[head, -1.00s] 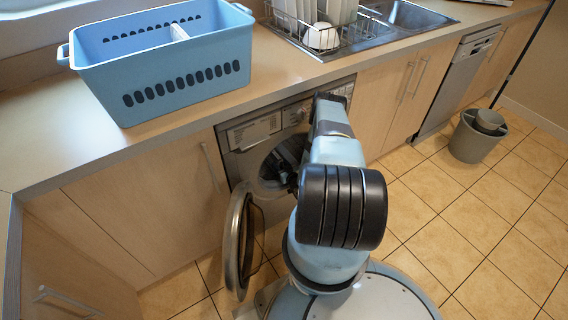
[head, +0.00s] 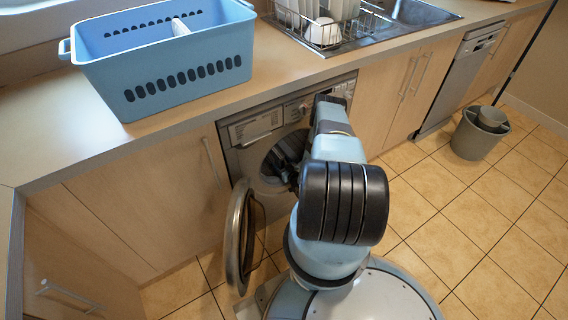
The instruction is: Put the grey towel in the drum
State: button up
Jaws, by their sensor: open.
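The washing machine (head: 250,128) stands under the counter with its round door (head: 238,240) swung open to the left. The drum opening (head: 272,165) faces my arm, and my gripper (head: 284,160) is at its mouth, dark and partly hidden by my own arm. My gripper is open; its fingertips are hard to make out. I cannot make out the grey towel in this view; the inside of the drum is dark and mostly covered.
A blue basket (head: 165,60) with a divider stands on the counter; its inside shows only in part. A dish rack (head: 325,25) with white dishes stands by the sink (head: 400,18). A grey bin (head: 478,135) stands on the tiled floor at right, where there is free room.

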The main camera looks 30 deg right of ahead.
jog(key=shift+s, duration=0.1)
jog(key=s+r, duration=0.1)
jog(key=s, duration=1.2)
jog(key=shift+s+d, duration=0.25)
jog(key=shift+d, duration=0.05)
jog(key=shift+s, duration=0.1)
